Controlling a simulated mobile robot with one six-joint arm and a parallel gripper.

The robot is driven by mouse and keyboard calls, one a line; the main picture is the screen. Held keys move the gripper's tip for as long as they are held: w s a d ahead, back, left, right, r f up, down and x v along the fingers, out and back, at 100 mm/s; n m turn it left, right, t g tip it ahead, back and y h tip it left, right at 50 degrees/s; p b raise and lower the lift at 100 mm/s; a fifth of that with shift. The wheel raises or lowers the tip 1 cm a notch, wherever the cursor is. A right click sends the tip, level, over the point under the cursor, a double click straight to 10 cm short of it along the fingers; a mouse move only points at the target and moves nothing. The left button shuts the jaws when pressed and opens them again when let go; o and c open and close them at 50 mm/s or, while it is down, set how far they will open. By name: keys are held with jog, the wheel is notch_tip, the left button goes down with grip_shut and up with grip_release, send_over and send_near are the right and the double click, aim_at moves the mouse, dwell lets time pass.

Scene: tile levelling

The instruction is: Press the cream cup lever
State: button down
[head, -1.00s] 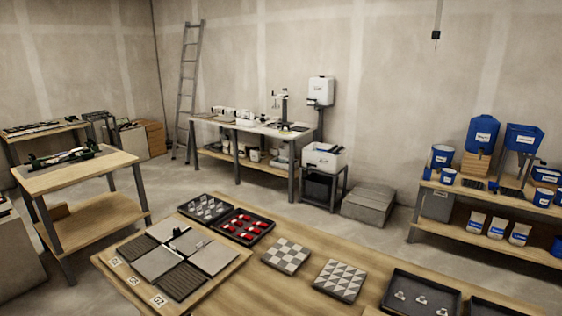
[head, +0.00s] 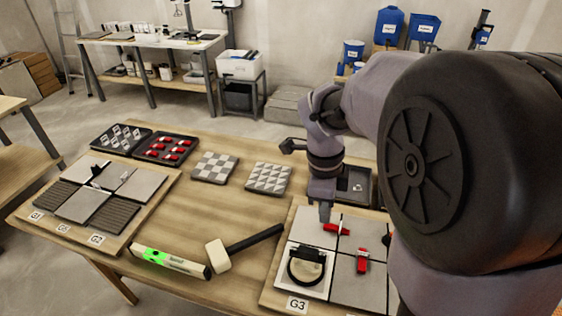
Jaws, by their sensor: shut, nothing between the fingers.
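The cup (head: 292,271) is a round piece with a cream rim and a black top part, lying on a pale tile (head: 318,288) at the front left of the right-hand tile board. Its lever cannot be made out clearly from its dark top. My gripper (head: 325,218) points down behind and to the right of the cup, close to a red wedge clip (head: 338,230) on the seam between tiles. The gripper is shut and apart from the cup. Whether its tips touch the clip or tile cannot be told.
A second red clip (head: 362,262) stands on the right seam. A mallet (head: 220,256) and a level (head: 165,260) lie left of the board. Trays of clips (head: 165,160), patterned tiles (head: 215,178) and another tile board (head: 130,232) are farther left.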

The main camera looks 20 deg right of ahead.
aim_at(324, 254)
jog(key=f+b, duration=0.2)
jog(key=f, duration=0.2)
jog(key=f+b, duration=0.2)
jog(key=f, duration=0.3)
jog(key=s+d+f+b, duration=0.1)
jog(key=f+b, duration=0.1)
jog(key=f, duration=0.3)
jog(key=shift+w, duration=0.1)
